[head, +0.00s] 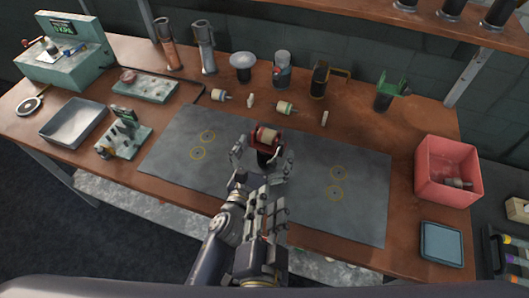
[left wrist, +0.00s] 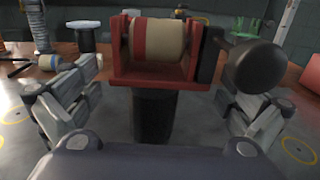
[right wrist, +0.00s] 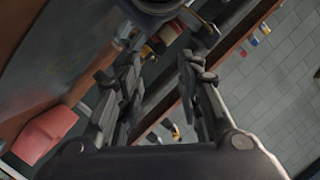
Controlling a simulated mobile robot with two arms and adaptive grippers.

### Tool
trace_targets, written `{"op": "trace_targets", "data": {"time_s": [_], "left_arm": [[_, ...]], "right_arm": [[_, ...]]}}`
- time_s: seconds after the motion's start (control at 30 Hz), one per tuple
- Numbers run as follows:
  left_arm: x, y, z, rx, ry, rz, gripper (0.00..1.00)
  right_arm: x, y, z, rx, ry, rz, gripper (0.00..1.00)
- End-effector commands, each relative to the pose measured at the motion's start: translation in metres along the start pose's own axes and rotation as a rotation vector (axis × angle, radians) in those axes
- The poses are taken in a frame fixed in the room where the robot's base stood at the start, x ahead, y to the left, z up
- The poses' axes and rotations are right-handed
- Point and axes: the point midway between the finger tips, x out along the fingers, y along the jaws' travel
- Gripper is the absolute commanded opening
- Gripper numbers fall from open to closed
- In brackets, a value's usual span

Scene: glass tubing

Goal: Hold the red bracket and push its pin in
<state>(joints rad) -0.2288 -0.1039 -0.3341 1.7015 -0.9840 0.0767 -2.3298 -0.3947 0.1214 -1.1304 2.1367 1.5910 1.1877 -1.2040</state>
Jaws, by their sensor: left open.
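The red bracket (head: 266,133) stands on a black post (left wrist: 155,115) on the grey mat. It cradles a cream roller with a red band (left wrist: 157,40). In the left wrist view the bracket (left wrist: 145,75) is straight ahead. A dark round knob (left wrist: 254,66), apparently the pin's end, sticks out at its right side. My left gripper (head: 264,160) is open, its fingers either side of the post and apart from it; it also shows in the left wrist view (left wrist: 155,112). My right gripper (right wrist: 160,78) is open with nothing visible between its fingers, lower in the head view.
The grey mat (head: 352,210) has yellow rings and bare room on both sides. Loose rollers (head: 285,107) and a green bracket (head: 386,96) stand behind. A red bin (head: 430,180) and a blue tray (head: 441,243) are at the right. A grey tray (head: 60,134) is at the left.

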Motion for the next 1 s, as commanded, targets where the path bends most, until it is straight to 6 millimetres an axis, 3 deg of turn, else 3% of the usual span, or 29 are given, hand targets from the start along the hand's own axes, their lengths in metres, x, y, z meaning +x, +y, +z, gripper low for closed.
{"op": "trace_targets", "data": {"time_s": [0.1,0.13,0.3,0.4,0.47,0.6,0.93,1.0], "left_arm": [[0.000,0.000,0.000,0.000,0.000,0.000,1.00],[0.000,0.000,0.000,0.000,0.000,0.000,0.95],[0.000,0.000,0.000,0.000,0.000,0.000,0.57],[0.000,0.000,0.000,0.000,0.000,0.000,0.40],[0.000,0.000,0.000,0.000,0.000,0.000,0.40],[0.000,0.000,0.000,0.000,0.000,0.000,0.40],[0.000,0.000,0.000,0.000,0.000,0.000,0.40],[0.000,0.000,0.000,0.000,0.000,0.000,0.40]], "right_arm": [[0.000,0.000,0.000,0.000,0.000,0.000,0.33],[0.000,0.000,0.000,0.000,0.000,0.000,0.33],[0.000,0.000,0.000,0.000,0.000,0.000,0.33],[0.000,0.000,0.000,0.000,0.000,0.000,0.33],[0.000,0.000,0.000,0.000,0.000,0.000,0.29],[0.000,-0.002,0.000,0.021,0.009,-0.009,0.00],[-0.009,-0.030,0.001,0.332,0.103,-0.170,0.00],[-0.018,-0.017,0.007,0.428,0.110,-0.140,0.00]]}}
